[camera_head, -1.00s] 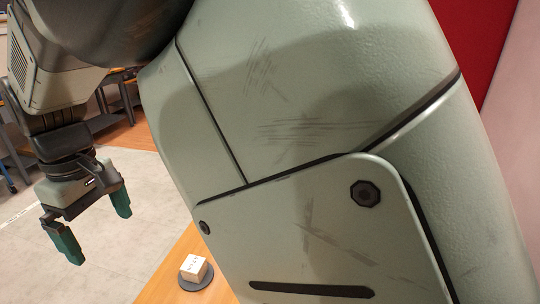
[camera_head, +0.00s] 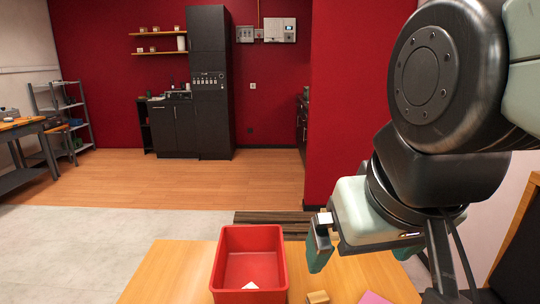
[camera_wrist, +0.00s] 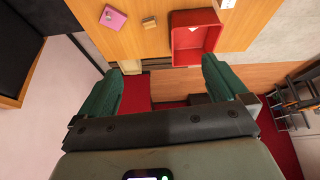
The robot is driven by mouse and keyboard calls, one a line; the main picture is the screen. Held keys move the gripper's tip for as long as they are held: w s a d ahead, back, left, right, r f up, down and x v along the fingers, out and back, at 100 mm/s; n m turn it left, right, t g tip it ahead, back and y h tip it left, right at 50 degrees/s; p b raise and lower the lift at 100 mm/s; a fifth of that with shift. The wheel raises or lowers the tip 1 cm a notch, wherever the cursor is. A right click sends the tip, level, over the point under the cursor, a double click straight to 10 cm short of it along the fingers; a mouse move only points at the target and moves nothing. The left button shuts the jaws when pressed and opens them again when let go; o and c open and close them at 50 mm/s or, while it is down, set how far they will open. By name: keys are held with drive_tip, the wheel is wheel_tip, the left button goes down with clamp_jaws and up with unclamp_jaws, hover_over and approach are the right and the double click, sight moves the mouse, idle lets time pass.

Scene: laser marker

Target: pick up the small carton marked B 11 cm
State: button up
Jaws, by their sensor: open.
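No marking "B 11 cm" can be read on anything now. A small tan box (camera_head: 317,297) sits on the table at the bottom edge of the head view. It also shows near the top of the wrist view (camera_wrist: 149,22), between a pink item and the red bin. A small white carton (camera_wrist: 227,4) is cut off by the top edge of the wrist view. My gripper (camera_wrist: 162,70) is open and empty, its green fingers apart. In the head view my gripper (camera_head: 360,258) is above the table's right part, clear of both boxes.
A red open bin (camera_head: 223,268) stands on the wooden table (camera_head: 165,280), with a white patch inside. A pink flat item (camera_head: 373,298) lies to the right of the tan box. Dark cabinets (camera_head: 210,110) stand far behind.

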drive_tip(key=shift+s+d+f+m, duration=0.2)
drive_tip(key=shift+s+d+m, duration=0.3)
drive_tip(key=shift+s+d, duration=0.05)
drive_tip(key=shift+c, duration=1.1)
drive_tip(key=shift+w, duration=0.1)
